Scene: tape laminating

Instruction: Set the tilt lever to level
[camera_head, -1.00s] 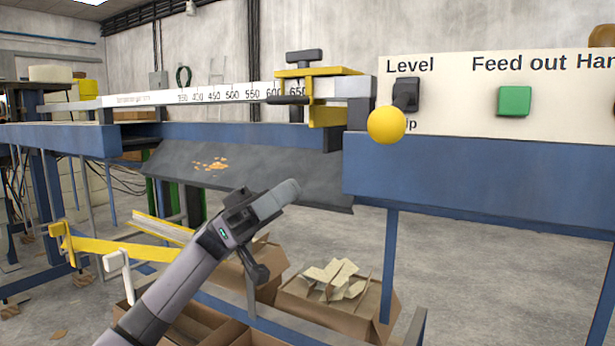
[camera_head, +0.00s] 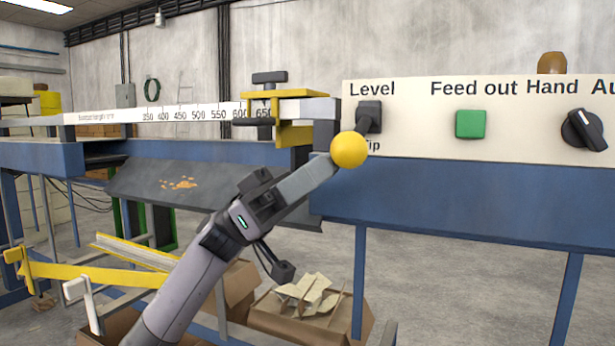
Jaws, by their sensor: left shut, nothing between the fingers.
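The tilt lever is a dark grey block with a short arm (camera_head: 369,115) and a yellow ball knob (camera_head: 349,149), on the cream panel below the word "Level" and over the partly hidden word "Tip". The knob points down toward the "Tip" label. My left gripper (camera_head: 326,165) is shut and empty. Its tip is right beside the knob's lower left in the picture; I cannot tell whether it touches. My right gripper is not in view.
The cream panel (camera_head: 420,130) also carries a green "Feed out" button (camera_head: 470,124) and a black "Hand" and "Auto" knob (camera_head: 584,130). A yellow clamp (camera_head: 294,134) on the ruler rail stands left of the lever. Below are a dark sloped plate (camera_head: 180,190) and cardboard boxes (camera_head: 310,322).

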